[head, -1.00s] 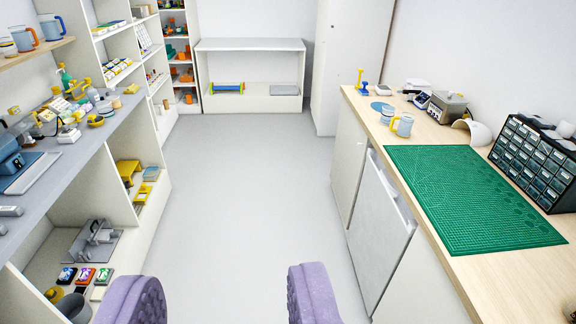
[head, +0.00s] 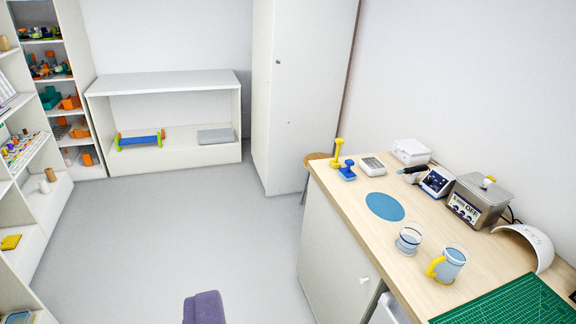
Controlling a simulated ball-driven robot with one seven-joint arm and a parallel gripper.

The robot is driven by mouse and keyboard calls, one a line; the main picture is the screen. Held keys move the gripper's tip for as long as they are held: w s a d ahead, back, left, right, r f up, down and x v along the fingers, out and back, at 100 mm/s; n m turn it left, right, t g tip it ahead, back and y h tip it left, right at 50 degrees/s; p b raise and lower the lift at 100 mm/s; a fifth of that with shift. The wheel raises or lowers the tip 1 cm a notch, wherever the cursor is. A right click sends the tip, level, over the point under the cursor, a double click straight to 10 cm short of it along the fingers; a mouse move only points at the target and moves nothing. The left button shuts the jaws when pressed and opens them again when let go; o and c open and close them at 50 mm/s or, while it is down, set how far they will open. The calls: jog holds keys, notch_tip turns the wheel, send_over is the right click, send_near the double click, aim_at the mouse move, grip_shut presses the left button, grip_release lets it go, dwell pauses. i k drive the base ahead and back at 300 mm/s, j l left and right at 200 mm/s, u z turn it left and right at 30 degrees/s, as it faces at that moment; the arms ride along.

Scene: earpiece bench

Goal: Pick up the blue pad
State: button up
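The blue pad (head: 385,206) is a thin, flat, round disc. It lies on the light wooden bench top (head: 350,187) in the right half of the head view, with nothing on it. My gripper (head: 204,307) shows only as a small purple tip at the bottom edge, left of the middle, over the floor. It is well apart from the pad, to its lower left in the picture. Whether this is one finger or two together cannot be told, and the rest of the gripper is out of view.
A glass cup (head: 409,238) and a yellow-handled mug (head: 449,264) stand in front of the pad. Blue and yellow posts (head: 347,171) stand behind it. A metal box (head: 476,201) and white devices sit to its right. A green mat (head: 515,303) lies nearer. The floor is clear.

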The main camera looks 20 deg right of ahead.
aim_at(346, 173)
jog(key=i, duration=2.25)
jog(key=i+z, duration=0.2)
jog(key=i, duration=0.3)
jog(key=i+j+z, duration=0.25)
jog(key=i, duration=0.3)
jog(key=i+l+z, duration=0.15)
jog(key=i+z, duration=0.15)
jog(key=z, duration=0.2)
jog(key=i+z, duration=0.3)
jog(key=z, duration=0.2)
jog(key=i+z, duration=0.3)
jog(key=z, duration=0.2)
jog(key=k+j, duration=0.05)
